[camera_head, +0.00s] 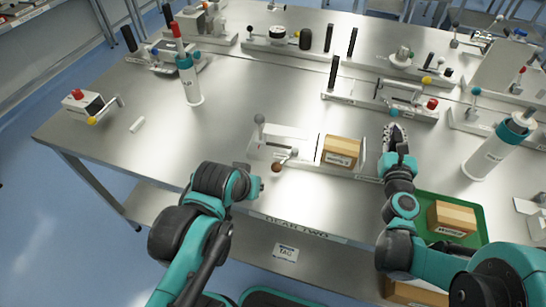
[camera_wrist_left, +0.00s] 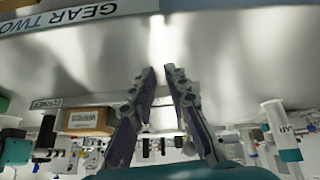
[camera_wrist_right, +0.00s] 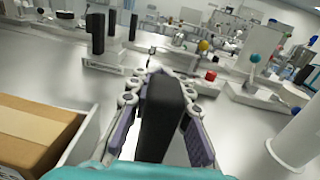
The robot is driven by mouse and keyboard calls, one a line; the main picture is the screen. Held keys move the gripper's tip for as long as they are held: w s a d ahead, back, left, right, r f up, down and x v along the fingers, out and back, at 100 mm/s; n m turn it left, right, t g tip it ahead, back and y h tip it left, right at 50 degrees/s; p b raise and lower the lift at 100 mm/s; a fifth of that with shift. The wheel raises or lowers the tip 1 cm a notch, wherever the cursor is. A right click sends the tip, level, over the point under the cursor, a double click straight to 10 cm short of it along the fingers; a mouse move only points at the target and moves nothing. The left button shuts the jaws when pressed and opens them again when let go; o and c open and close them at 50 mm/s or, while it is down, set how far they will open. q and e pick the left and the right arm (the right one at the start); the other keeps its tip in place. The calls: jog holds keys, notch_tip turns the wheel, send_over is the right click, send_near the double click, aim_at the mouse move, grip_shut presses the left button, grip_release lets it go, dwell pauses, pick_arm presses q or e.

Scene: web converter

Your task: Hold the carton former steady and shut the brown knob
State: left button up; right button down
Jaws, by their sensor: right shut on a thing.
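The carton former (camera_head: 310,160) stands at the table's front edge, a low white fixture with a brown carton (camera_head: 341,151) in its right part. The brown knob (camera_head: 276,167) is a small ball on a lever at its front left. The carton also shows in the left wrist view (camera_wrist_left: 88,121). My right gripper (camera_head: 394,132) is at the former's right end, shut on a black upright post (camera_wrist_right: 163,115) beside the carton's white wall. My left gripper (camera_wrist_left: 160,70) is empty, its fingertips a little apart, near the table's front edge and left of the knob. Its fingers are mostly hidden in the head view.
A white bottle (camera_head: 189,80) stands at the back left and another (camera_head: 494,148) at the right. A green tray (camera_head: 466,212) with a carton lies front right. Fixtures with levers line the back. The table's left middle is mostly clear.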

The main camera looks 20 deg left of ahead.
aim_at(284, 161)
pick_arm(q)
jog(key=w+a+r+n+g, duration=0.1)
jog(key=r+n, duration=0.1)
jog(key=w+a+r+n+g, duration=0.1)
jog(key=w+r+n, duration=0.1)
jog(key=n, duration=0.1)
jog(key=w+r+n+g, duration=0.1)
jog(key=w+r+n, duration=0.1)
jog(key=shift+w+a+h, duration=0.1)
jog(key=shift+a+h, duration=0.3)
grip_shut()
jog(key=w+a+r+n+g+h, duration=0.2)
jog(key=w+a+r+n+g, duration=0.1)
jog(key=n, duration=0.5)
jog(key=shift+w+a+r+g, duration=0.4)
jog(key=shift+w+a+r, duration=0.4)
jog(key=shift+w, duration=0.3)
jog(key=x, duration=0.9)
jog(key=shift+d, duration=0.3)
jog(key=d, duration=0.1)
jog(key=d+f, duration=0.1)
jog(key=d, duration=0.1)
jog(key=shift+s+d+f, duration=0.1)
jog(key=shift+s+f, duration=0.1)
jog(key=shift+d+f, duration=0.1)
jog(key=shift+d, duration=0.35)
